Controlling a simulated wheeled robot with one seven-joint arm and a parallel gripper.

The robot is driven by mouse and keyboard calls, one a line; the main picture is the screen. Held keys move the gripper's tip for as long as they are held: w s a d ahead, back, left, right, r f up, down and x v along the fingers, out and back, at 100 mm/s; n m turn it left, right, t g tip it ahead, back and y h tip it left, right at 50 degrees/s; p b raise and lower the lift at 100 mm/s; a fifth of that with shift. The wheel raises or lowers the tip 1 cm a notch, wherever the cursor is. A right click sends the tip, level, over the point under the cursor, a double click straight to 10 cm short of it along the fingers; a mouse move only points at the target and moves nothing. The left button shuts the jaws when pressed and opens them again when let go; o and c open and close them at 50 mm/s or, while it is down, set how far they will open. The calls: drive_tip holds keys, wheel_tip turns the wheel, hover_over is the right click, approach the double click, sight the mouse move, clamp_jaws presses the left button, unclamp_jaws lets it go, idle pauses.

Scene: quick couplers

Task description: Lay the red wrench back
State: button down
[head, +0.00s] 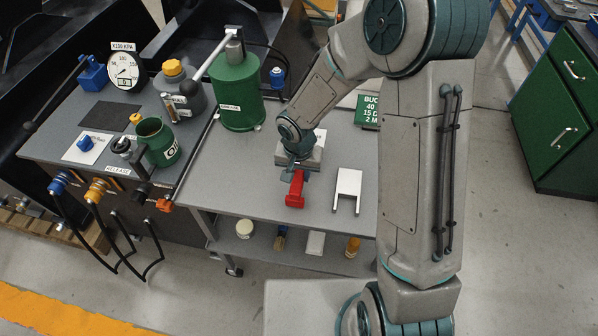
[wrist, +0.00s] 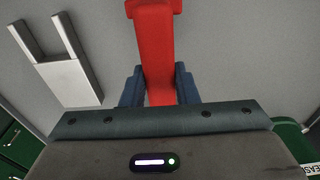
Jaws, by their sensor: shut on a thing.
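The red wrench (head: 295,190) is in my gripper (head: 293,174), over the grey top of the cart (head: 330,215). In the wrist view the red wrench (wrist: 153,50) runs up between the two blue fingers of my gripper (wrist: 158,86), which are shut on it. One end of the wrench is hidden by the gripper body. I cannot tell whether the wrench touches the cart top. A white forked piece (head: 347,188) lies on the cart just right of the wrench; it also shows at the upper left of the wrist view (wrist: 70,75).
A green cylinder (head: 238,95) stands on the cart behind and left of my gripper. A green sign (head: 368,111) stands at the back right. The bench (head: 60,142) with a green oil can (head: 158,142), gauge and hoses is at left.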

drive_tip(key=shift+f, duration=0.25)
idle(0.3)
drive_tip(key=c, duration=1.1)
unclamp_jaws()
drive_tip(key=shift+o, duration=0.2)
wheel_tip(320, 180, up, 14)
drive_tip(key=s, duration=0.1)
drive_tip(key=shift+a, duration=0.15)
drive_tip(key=shift+s+f, duration=0.1)
drive_tip(key=s+d+r+n+t, duration=0.1)
drive_tip(key=s+d+r, duration=0.3)
drive_tip(key=s+d, duration=0.3)
drive_tip(key=s+d+r+n+t, duration=0.1)
drive_tip(key=s+d+r, duration=0.4)
drive_tip(key=s+d, duration=0.2)
drive_tip(key=shift+d, duration=0.4)
